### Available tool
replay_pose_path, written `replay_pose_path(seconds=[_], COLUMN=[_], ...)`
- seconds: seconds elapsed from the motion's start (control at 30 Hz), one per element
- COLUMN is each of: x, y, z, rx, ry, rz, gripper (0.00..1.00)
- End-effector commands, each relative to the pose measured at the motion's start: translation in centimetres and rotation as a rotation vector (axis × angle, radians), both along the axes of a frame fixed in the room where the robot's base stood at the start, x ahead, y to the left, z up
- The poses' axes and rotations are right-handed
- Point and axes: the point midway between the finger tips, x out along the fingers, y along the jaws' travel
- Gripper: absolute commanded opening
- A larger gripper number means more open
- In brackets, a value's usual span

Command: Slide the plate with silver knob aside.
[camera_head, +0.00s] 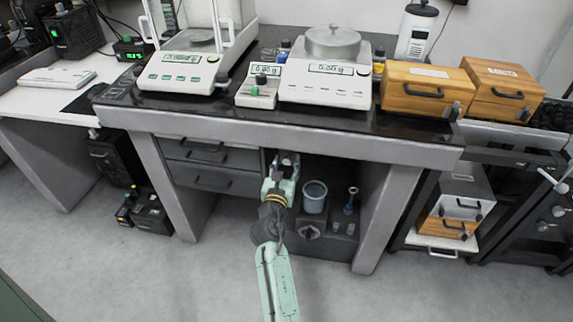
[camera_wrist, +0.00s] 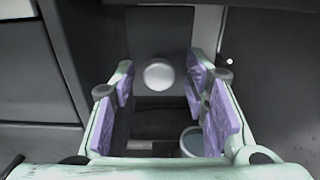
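The silver knob (camera_wrist: 158,75) is round and shiny in the wrist view. It stands in front of a grey plate (camera_wrist: 160,30), whose lower part is dark and in shadow. My gripper (camera_wrist: 163,92) is open, with purple pads to the left and right of the knob. The knob shows between the fingers, and no pad visibly touches it. In the head view my gripper (camera_head: 287,160) reaches into the open bay under the weighing table, right of the drawers. There my gripper and the shadow largely hide the plate and knob.
A grey-blue container (camera_head: 314,197) stands in the bay just right of my gripper; its rim also shows in the wrist view (camera_wrist: 192,143). Drawers (camera_head: 212,168) flank the bay on the left, a table leg (camera_head: 385,215) on the right. The tabletop (camera_head: 300,115) overhangs.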

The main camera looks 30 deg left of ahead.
Motion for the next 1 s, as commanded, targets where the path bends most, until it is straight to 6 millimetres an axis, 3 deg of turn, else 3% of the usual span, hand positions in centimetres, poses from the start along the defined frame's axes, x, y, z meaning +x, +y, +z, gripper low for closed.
replay_pose_path(seconds=[0.37,0.47,0.8,1.0], x=[-0.5,-1.8,-8.6,-11.0], y=[-0.1,-0.5,-2.4,-3.1], z=[-0.1,-0.1,-0.1,0.0], rx=[-0.001,-0.002,-0.001,0.0], ry=[0.001,0.002,0.002,0.001], rz=[0.001,0.001,0.003,0.001], gripper=[0.44,0.44,0.44,0.44])
